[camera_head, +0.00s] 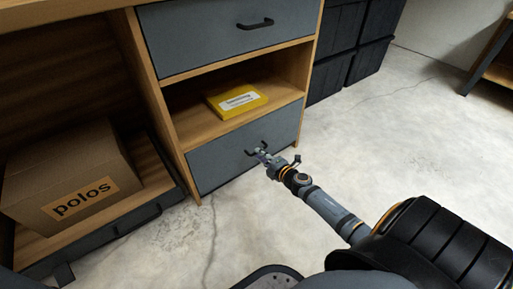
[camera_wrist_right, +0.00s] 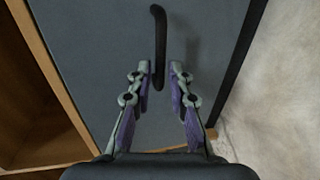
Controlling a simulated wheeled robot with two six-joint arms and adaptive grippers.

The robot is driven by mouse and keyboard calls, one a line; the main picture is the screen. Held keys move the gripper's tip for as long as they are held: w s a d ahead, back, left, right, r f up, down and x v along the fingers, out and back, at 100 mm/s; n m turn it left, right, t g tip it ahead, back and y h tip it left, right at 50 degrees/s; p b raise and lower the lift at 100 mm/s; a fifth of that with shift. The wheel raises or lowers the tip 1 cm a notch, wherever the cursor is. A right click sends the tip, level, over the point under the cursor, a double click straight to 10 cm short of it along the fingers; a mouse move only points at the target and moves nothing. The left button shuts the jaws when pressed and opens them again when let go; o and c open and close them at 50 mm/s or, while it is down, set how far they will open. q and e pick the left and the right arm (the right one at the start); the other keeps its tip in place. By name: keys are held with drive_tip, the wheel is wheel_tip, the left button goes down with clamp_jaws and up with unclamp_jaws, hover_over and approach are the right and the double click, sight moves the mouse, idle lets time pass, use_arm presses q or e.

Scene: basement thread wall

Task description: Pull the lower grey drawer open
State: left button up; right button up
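The lower grey drawer (camera_head: 227,154) is shut in the wooden cabinet, below an open shelf. Its black bar handle (camera_head: 250,151) is partly hidden behind my right gripper (camera_head: 264,157). In the right wrist view the drawer front (camera_wrist_right: 90,60) fills the middle, and the handle (camera_wrist_right: 158,40) runs down to between the fingertips. My right gripper (camera_wrist_right: 160,82) is open, with a finger on each side of the handle's near end and visible gaps to it. I cannot tell how deep the handle sits between the fingers. My left gripper is not in view.
The upper grey drawer (camera_head: 200,38) is shut. A yellow box (camera_head: 237,100) lies on the shelf between the drawers. A cardboard box marked polos (camera_head: 75,180) sits at the left. Black crates (camera_head: 340,55) stand behind the cabinet. Concrete floor (camera_head: 400,130) is clear at the right.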

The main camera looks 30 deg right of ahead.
drive_tip(key=shift+x, duration=1.5)
clamp_jaws()
